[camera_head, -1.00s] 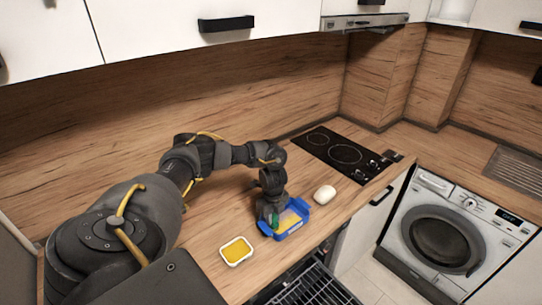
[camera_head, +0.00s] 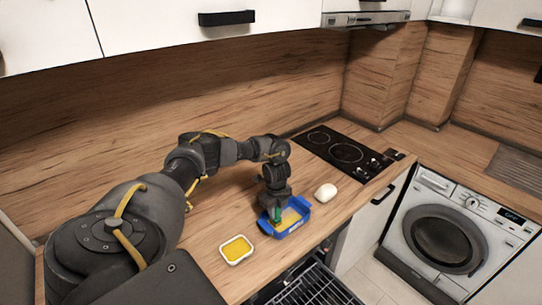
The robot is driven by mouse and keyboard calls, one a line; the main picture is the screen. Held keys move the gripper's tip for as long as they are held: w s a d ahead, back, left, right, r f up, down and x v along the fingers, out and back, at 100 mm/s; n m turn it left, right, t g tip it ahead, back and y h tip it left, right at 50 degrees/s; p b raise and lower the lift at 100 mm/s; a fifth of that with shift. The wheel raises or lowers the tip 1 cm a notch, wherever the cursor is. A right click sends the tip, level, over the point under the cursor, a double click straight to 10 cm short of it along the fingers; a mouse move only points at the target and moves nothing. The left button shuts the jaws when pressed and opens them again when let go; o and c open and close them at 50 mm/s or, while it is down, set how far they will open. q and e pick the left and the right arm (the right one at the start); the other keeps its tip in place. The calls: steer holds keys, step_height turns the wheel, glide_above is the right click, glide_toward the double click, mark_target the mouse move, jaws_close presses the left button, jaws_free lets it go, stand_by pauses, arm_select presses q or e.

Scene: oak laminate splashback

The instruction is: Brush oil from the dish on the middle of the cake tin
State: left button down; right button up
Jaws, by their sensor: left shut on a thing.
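A small white dish (camera_head: 237,250) with yellow oil in it stands on the wooden worktop near its front edge. A blue cake tin (camera_head: 293,233) with a handle at each end stands to the right of the dish, with a yellowish inner floor. My left gripper (camera_head: 277,212) points down over the left part of the tin. It is shut on a brush, of which a green part (camera_head: 277,217) shows below the fingers. The brush tip is too small to tell whether it touches the tin floor. My right gripper is not in view.
A white rounded object (camera_head: 325,193) lies right of the tin. A black hob (camera_head: 343,152) is set in the worktop behind it. A washing machine (camera_head: 440,236) stands at the right.

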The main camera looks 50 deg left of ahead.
arm_select(q)
steer(key=shift+w+f, duration=0.1)
stand_by(0.3)
steer(key=shift+w+b, duration=0.65)
steer(key=shift+w+d, duration=0.1)
steer(key=shift+w, duration=0.15)
steer(key=shift+w+b, duration=0.75)
steer(key=shift+b, duration=0.15)
steer(key=shift+w, duration=0.25)
